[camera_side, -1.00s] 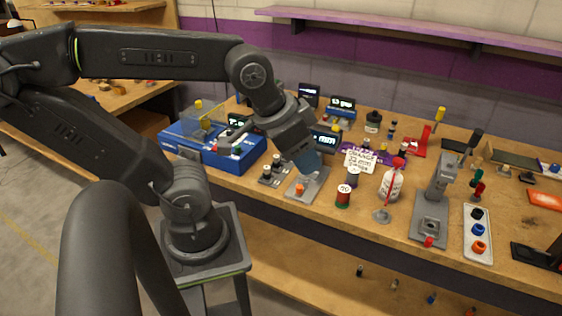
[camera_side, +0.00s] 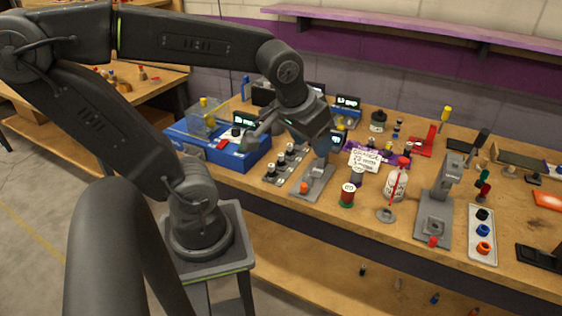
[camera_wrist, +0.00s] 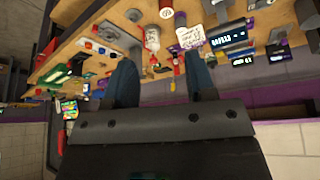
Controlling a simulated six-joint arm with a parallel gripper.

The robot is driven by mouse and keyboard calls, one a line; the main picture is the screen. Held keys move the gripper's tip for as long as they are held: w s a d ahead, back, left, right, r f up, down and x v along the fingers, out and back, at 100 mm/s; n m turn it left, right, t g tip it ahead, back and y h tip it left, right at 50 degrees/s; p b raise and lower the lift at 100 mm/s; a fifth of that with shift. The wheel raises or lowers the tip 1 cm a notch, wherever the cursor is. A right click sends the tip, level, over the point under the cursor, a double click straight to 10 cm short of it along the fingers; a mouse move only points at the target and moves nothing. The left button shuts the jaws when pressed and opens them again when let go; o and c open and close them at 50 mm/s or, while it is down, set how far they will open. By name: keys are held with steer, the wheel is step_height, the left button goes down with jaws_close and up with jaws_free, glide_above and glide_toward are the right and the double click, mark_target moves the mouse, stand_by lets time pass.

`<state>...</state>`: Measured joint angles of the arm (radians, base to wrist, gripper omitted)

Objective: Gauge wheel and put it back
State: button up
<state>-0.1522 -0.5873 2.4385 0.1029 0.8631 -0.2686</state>
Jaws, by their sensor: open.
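My gripper (camera_side: 325,142) hangs over the bench behind the grey fixture (camera_side: 318,182). In the wrist view my gripper (camera_wrist: 163,85) has two blue fingers spread apart with nothing held between them. An orange round piece (camera_side: 303,188) is at the front end of the fixture. Black, blue and orange ring-shaped pieces (camera_side: 483,229) sit in a pale tray (camera_side: 475,252) at the right. I cannot tell which piece is the wheel. A handwritten card (camera_side: 364,160) stands right of my gripper; a card also shows in the wrist view (camera_wrist: 190,37).
A rack of small cylinders (camera_side: 285,165) lies left of the fixture, near a blue machine (camera_side: 232,154). A labelled spool (camera_side: 347,196), a white bottle (camera_side: 396,182) and a grey press (camera_side: 434,212) stand to the right. Lit displays (camera_side: 347,102) are behind.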

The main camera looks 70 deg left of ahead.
steer(key=w+a+f+n+g+y, duration=0.25)
steer(key=a+n, duration=0.35)
steer(key=a, duration=0.3)
steer(key=n+g, duration=0.2)
steer(key=n, duration=0.5)
glide_toward(281, 154)
steer(key=shift+n, duration=0.4)
steer(key=shift+x, duration=4.6)
steer(key=shift+d, duration=0.1)
jaws_close()
